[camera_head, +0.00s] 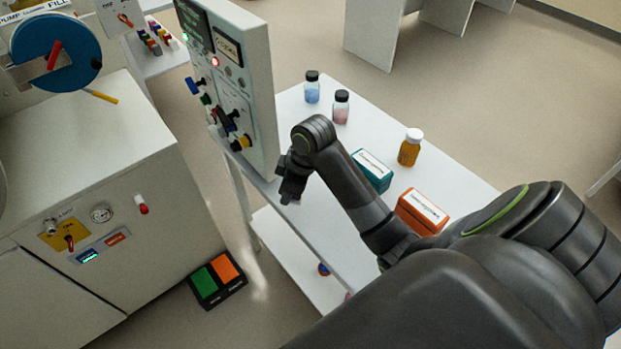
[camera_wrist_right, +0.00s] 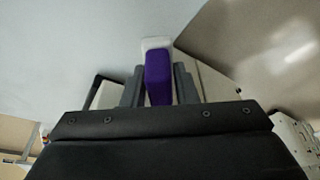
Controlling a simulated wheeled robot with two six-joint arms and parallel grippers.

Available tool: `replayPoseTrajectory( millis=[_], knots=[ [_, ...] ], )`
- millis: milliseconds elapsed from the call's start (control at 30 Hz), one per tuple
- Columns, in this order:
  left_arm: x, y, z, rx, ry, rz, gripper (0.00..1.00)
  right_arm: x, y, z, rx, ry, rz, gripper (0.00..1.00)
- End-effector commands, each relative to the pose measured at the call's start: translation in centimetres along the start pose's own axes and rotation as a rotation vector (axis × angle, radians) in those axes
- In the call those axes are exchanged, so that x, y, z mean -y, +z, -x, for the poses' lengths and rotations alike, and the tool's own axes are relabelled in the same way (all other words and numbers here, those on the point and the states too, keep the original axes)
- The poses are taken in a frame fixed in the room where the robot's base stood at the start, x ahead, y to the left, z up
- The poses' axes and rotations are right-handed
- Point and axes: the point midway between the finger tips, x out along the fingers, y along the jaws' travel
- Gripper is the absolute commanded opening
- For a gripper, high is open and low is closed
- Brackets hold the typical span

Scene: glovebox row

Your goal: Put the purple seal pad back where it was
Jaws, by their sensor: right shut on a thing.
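The purple seal pad (camera_wrist_right: 157,78) sits between the fingers of my right gripper (camera_wrist_right: 158,88) in the right wrist view. The gripper is shut on it, and a pale piece shows just beyond its far end. In the head view my right gripper (camera_head: 291,190) points down beside the grey control panel, above the near left part of the white table (camera_head: 300,237). The pad cannot be made out in the head view. My left gripper is not in view.
The upright control panel (camera_head: 262,85) with knobs stands just left of my right gripper. Bottles (camera_head: 312,88), an amber jar (camera_head: 410,148), a teal box (camera_head: 372,170) and an orange box (camera_head: 421,212) stand on the table. A green and orange pedal (camera_head: 216,279) lies on the floor.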

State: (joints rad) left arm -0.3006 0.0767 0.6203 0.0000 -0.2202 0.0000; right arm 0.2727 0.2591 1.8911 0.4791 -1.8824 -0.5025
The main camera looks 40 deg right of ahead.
Motion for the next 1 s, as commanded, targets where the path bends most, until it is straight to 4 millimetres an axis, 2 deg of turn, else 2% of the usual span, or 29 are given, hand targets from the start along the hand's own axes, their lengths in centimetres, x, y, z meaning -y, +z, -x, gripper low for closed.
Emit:
replayPoseTrajectory(
  millis=[33,200,333,500,567,800,1000],
  knots=[
    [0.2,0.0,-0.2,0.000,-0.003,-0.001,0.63,-1.7,0.1,0.5,0.004,-0.014,0.072,0.05],
    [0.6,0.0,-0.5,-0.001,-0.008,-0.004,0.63,-5.6,0.2,2.6,0.003,-0.085,0.292,0.05],
    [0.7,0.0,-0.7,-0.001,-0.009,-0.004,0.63,-7.7,0.2,4.4,-0.001,-0.124,0.407,0.05],
    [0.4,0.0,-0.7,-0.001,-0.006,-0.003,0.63,-9.0,0.4,5.6,-0.002,-0.151,0.479,0.05],
    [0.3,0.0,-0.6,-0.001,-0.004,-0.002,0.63,-9.0,0.6,5.2,-0.003,-0.157,0.486,0.05],
    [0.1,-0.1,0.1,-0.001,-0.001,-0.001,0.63,-9.0,1.9,1.1,-0.002,-0.159,0.488,0.05],
    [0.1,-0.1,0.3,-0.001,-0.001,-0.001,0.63,-9.0,2.3,-0.5,-0.003,-0.155,0.489,0.05]
  ],
)
